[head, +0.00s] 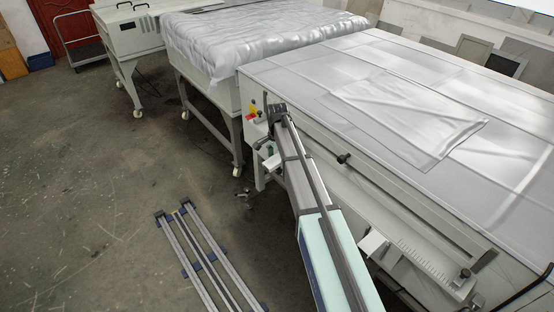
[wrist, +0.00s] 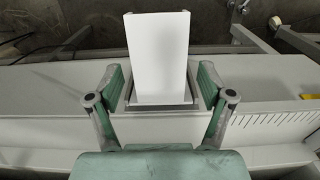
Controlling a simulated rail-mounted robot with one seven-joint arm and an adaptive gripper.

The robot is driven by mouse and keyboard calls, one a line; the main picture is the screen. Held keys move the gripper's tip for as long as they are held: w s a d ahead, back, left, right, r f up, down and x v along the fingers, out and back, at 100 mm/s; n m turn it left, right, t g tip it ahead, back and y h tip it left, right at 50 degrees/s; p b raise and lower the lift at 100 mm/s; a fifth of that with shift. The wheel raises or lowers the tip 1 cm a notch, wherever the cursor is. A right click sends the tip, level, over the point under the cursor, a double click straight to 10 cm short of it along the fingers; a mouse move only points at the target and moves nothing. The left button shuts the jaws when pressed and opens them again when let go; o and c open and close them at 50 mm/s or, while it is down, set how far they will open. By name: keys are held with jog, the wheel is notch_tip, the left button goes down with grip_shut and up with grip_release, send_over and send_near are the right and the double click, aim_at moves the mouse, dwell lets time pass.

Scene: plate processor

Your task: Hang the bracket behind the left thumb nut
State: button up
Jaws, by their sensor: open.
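A white bracket (wrist: 158,55) stands between the two green-padded fingers of my gripper (wrist: 162,82) in the wrist view. The fingers are spread, with a visible gap on each side of it. Its lower end meets a dark grey edge on the pale machine front. In the head view my gripper (head: 270,151) is at the machine's left end, partly hidden by my arm, with a small white part (head: 272,162) beside it. A dark knob (head: 343,158) sits on the front. I cannot tell which knob is the left thumb nut.
A printed scale (head: 428,262) and a white block (head: 373,244) are on the machine's right front. A plastic-covered machine (head: 225,75) stands behind. Rails (head: 205,262) lie on the floor at lower left. The floor at left is mostly clear.

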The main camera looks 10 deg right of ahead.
notch_tip(320, 180, up, 12)
jog(key=s+f+n+g, duration=0.2)
jog(key=s+f+n, duration=0.2)
jog(key=s+f, duration=1)
jog(key=s+f+n+g, duration=0.2)
jog(key=s+f+n, duration=0.2)
jog(key=s+f, duration=1)
jog(key=s+f+n+g, duration=0.2)
jog(key=s+f, duration=1.2)
jog(key=s, duration=2)
jog(key=n, duration=0.2)
jog(key=shift+f+n+g+b, duration=0.3)
jog(key=shift+f+g+b, duration=0.1)
jog(key=shift+s, duration=0.1)
